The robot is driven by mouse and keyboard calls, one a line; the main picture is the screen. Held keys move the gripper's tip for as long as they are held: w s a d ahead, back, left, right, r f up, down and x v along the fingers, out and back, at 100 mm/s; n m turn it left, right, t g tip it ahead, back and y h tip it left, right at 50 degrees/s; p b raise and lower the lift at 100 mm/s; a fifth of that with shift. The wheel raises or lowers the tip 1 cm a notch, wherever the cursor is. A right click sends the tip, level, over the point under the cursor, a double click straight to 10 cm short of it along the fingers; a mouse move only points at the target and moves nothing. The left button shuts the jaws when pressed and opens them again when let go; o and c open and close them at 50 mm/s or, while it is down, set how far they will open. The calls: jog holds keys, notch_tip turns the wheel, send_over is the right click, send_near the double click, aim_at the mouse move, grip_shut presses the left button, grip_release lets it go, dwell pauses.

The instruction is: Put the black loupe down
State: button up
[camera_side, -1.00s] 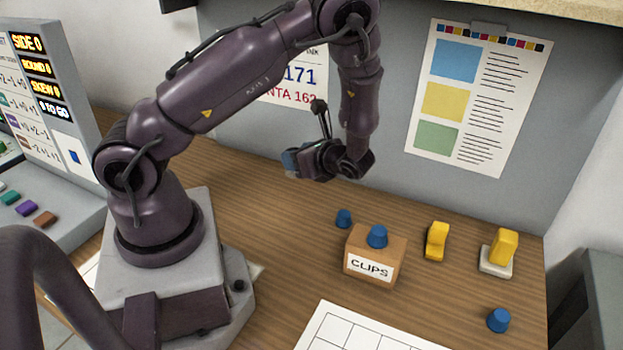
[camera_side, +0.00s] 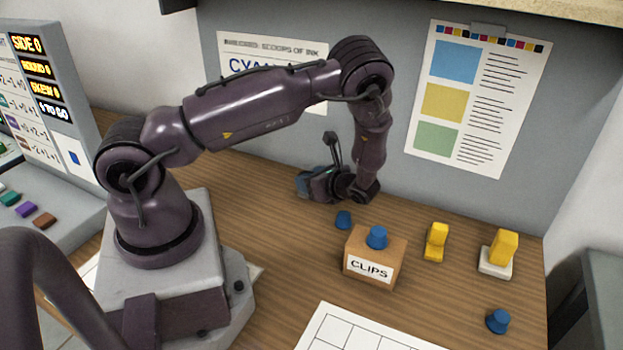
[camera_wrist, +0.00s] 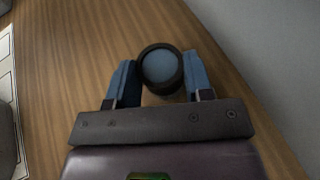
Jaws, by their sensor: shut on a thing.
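The black loupe (camera_wrist: 160,68), a round dark ring with a pale blue-grey lens, sits between the two blue fingers of my gripper (camera_wrist: 160,80) in the wrist view. The fingers are shut on it from both sides. In the side view my gripper (camera_side: 305,184) is low over the back of the wooden table, near the grey back panel.
A CLIPS box (camera_side: 372,262) with a blue piece on top stands right of my gripper, with a small blue piece (camera_side: 343,220) behind it. Yellow pieces (camera_side: 436,242) stand further right. A white sheet (camera_side: 365,330) lies in front. Wood left of the box is clear.

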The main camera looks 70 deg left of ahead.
jog(key=o, duration=0.9)
jog(key=shift+f, duration=0.1)
jog(key=shift+r, duration=0.2)
jog(key=v, duration=1.2)
jog(key=s+d+r+n+t+h, duration=0.2)
jog(key=d+r+n+h, duration=0.15)
jog(key=r, duration=0.45)
jog(key=s+d+r+n+t+h, duration=0.15)
jog(key=r+n+h, duration=0.25)
jog(key=r, duration=0.5)
jog(key=shift+s+d+r+n+t+h, duration=0.8)
jog(key=shift+s+d+r+n+t, duration=0.35)
jog(key=shift+s+r, duration=0.7)
jog(key=shift+s+d+r+n+t+h, duration=0.9)
jog(key=shift+s+r+t, duration=0.3)
jog(key=shift+s+r, duration=0.65)
jog(key=shift+s+d+r+n+t+h, duration=0.85)
jog(key=shift+s+d+r+t, duration=0.55)
jog(key=shift+s, duration=0.75)
